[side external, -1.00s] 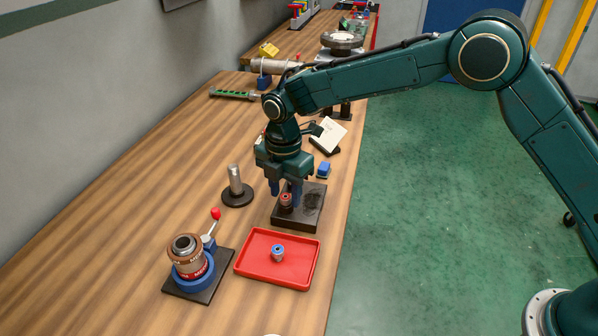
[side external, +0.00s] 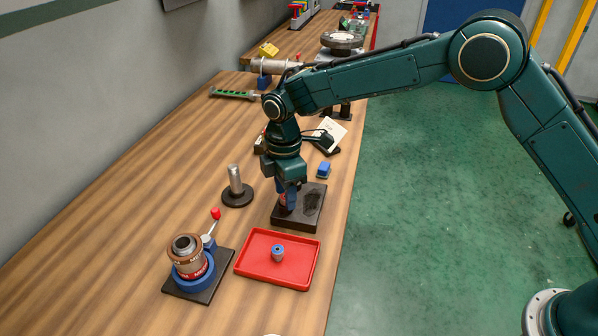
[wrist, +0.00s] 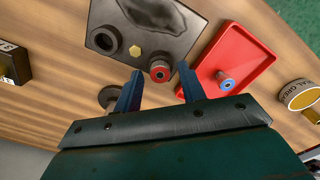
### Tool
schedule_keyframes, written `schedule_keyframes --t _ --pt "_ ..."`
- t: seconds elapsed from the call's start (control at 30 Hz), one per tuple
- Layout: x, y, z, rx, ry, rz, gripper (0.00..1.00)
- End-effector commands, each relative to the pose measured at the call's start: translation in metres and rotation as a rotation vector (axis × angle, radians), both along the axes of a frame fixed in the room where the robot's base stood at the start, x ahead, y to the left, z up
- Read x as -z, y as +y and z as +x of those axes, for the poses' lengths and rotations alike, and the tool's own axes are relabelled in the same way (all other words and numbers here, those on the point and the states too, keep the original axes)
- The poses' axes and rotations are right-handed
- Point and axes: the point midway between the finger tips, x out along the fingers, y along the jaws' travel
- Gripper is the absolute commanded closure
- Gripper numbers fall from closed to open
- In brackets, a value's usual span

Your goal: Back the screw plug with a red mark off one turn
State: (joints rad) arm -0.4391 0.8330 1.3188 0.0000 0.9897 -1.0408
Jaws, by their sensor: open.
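The screw plug with a red mark (wrist: 159,73) shows in the wrist view as a red ring around a grey centre, at the edge of the dark block (wrist: 188,18). My gripper (wrist: 161,69) is open, its two blue fingers on either side of this plug with gaps. I cannot tell how far down the fingers reach. In the side view, my gripper (side external: 287,206) points down over the left part of the dark block (side external: 297,222) and its fingers mostly hide the plug.
A blue vise (side external: 197,278) holding a brown-banded pipe piece stands front left, its red-knobbed lever raised. A grey post on a round black base (side external: 237,196) stands left of the block. A small blue block (side external: 323,170) lies behind. Bare wood is free at left.

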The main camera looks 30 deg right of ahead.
Motion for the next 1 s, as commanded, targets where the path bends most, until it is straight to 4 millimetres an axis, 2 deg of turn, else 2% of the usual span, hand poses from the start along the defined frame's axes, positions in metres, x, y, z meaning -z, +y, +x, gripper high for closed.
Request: schedule_keyframes --t 1.0 --pt "0.0000 0.0000 -0.0001 0.778 0.000 0.000 0.60"
